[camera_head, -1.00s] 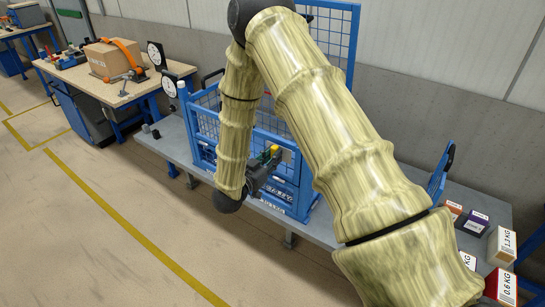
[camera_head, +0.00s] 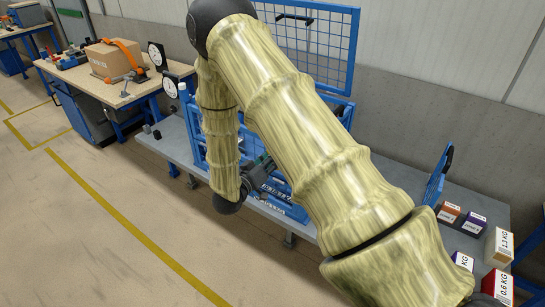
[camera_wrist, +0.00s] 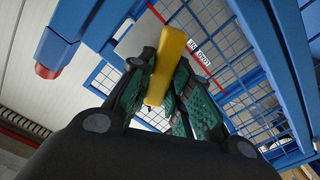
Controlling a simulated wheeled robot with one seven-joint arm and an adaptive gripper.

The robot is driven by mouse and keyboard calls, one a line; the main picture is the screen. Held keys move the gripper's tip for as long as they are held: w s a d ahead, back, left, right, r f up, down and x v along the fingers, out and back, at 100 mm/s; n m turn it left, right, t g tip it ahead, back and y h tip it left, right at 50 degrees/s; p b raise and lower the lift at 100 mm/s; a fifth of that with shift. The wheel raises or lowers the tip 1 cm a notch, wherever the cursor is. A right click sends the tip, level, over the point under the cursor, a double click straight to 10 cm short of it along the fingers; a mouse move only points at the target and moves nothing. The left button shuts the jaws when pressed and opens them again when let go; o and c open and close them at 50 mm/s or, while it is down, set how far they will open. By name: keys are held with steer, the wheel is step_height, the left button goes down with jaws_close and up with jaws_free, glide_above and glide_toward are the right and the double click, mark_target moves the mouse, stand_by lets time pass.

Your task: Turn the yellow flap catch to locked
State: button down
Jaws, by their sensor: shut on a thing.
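The yellow flap catch (camera_wrist: 170,58) shows in the wrist view as a bar lying between the green-padded fingers of my gripper (camera_wrist: 162,88). My gripper is shut on it, with one finger on each side. I cannot read the label fully. In the head view my gripper (camera_head: 258,172) is at the front of the blue mesh cage (camera_head: 289,205), partly behind my arm. My arm hides the catch there.
The cage stands on a grey table (camera_head: 181,151). Labelled boxes, among them a purple one (camera_head: 474,222) and a red one (camera_head: 497,285), sit at the right. A workbench (camera_head: 125,93) with a cardboard box (camera_head: 113,59) stands at the left. The floor in front is clear.

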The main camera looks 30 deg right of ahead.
steer(key=n, duration=0.4)
steer(key=n+p, duration=0.1)
steer(key=n, duration=0.3)
steer(key=n+p, duration=0.1)
steer(key=n, duration=0.3)
steer(key=shift+w+a+f, duration=0.1)
steer(key=shift+w+f, duration=0.1)
steer(key=shift+f, duration=0.15)
steer(key=shift+n, duration=0.3)
steer(key=c, duration=1.3)
jaws_free()
steer(key=shift+a, duration=0.1)
steer(key=v, duration=1.1)
steer(key=shift+s+a+f, duration=0.1)
steer(key=shift+s+a, duration=0.05)
steer(key=shift+a, duration=0.2)
